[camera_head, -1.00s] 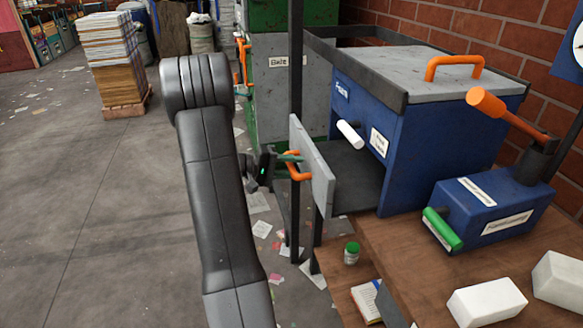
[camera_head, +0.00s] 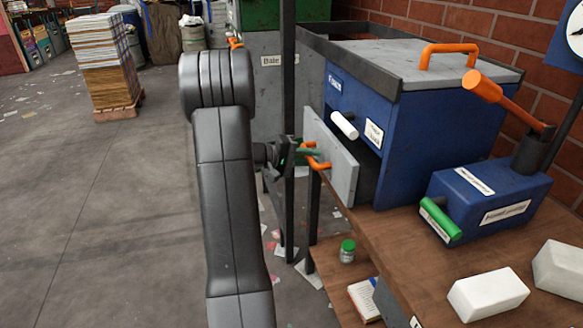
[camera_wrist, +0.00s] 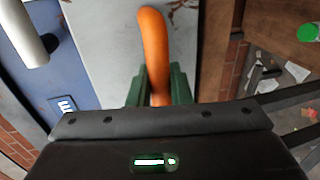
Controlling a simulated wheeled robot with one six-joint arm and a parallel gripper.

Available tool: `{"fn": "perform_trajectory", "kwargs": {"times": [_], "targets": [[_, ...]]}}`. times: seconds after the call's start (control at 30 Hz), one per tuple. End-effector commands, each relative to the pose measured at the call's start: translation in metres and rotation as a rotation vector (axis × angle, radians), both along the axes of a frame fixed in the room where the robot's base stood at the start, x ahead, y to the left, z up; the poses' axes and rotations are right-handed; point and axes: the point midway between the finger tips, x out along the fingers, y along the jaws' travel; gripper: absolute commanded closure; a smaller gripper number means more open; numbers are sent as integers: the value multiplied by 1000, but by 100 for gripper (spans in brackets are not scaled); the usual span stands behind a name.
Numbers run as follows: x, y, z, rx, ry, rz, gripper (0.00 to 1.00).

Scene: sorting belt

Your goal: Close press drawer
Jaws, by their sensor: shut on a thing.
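The press (camera_head: 420,140) is a blue box with a grey top on the wooden bench. Its drawer (camera_head: 330,158) has a grey front panel that stands out from the press, with a dark gap behind it. The orange drawer handle (camera_head: 316,160) is on the panel. My gripper (camera_head: 300,154) is shut on this handle. In the wrist view, the green fingers of my gripper (camera_wrist: 162,88) sit on both sides of the orange handle (camera_wrist: 153,40), in front of the grey drawer panel (camera_wrist: 185,50). The fingertips are partly hidden behind the wrist body.
A blue hand-press unit (camera_head: 485,200) with an orange-ended lever stands to the right. White blocks (camera_head: 488,292) lie on the bench (camera_head: 420,240). A dark post (camera_head: 288,90) stands beside my gripper. Open floor lies left.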

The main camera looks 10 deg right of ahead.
Motion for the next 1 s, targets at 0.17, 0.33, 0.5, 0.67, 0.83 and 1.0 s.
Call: {"fn": "perform_trajectory", "kwargs": {"times": [0.17,0.33,0.5,0.67,0.83,1.0], "targets": [[1,-40,-5,0,-3,-4,100],[2,-60,-1,0,-2,-1,100],[2,-63,0,0,0,1,100],[2,-63,1,-1,-1,1,100],[2,-63,1,-1,-1,0,62],[2,-62,1,-1,-1,0,62]]}}
